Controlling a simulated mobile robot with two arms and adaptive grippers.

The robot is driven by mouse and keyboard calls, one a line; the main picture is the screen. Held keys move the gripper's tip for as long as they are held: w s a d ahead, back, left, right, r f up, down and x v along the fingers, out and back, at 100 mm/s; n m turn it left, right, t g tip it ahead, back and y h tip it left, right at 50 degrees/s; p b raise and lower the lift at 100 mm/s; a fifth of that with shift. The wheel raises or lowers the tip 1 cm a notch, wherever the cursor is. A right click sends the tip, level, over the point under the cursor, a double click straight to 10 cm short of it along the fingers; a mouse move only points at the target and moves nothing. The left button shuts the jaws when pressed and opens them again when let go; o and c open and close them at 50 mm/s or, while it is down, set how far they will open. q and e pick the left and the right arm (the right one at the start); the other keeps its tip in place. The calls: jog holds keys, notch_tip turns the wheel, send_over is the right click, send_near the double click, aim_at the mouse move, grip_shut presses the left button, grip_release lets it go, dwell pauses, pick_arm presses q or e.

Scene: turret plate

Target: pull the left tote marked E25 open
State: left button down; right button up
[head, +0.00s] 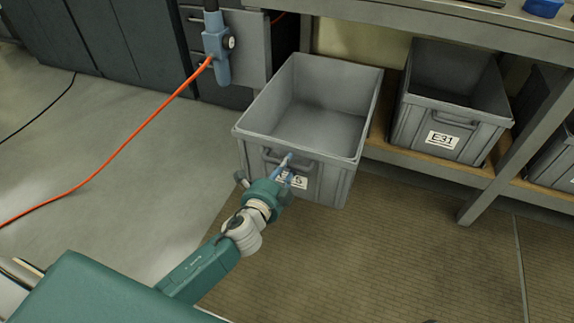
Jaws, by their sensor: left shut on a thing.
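The left tote (345,172) is an open grey box in the head view. It juts forward from the shelf under the bench, well ahead of the tote beside it, and looks empty inside. A white label on its front is partly covered by my gripper, so its marking cannot be fully read. My left gripper (287,163) is at the front of this tote, shut on its handle (304,165). My right gripper is not in view.
A grey tote marked E31 (412,122) sits on the wooden shelf (432,160) to the right, with another at the right edge. A bench leg (507,170) stands between them. The floor in front is clear.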

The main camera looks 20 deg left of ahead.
pick_arm(q)
jog(key=c, duration=1.5)
grip_release()
jog(key=shift+a, duration=0.25)
jog(key=shift+c, duration=0.2)
jog(key=shift+d, duration=0.1)
jog(key=shift+s, duration=0.1)
jog(key=v, duration=1.1)
jog(key=shift+s, duration=0.35)
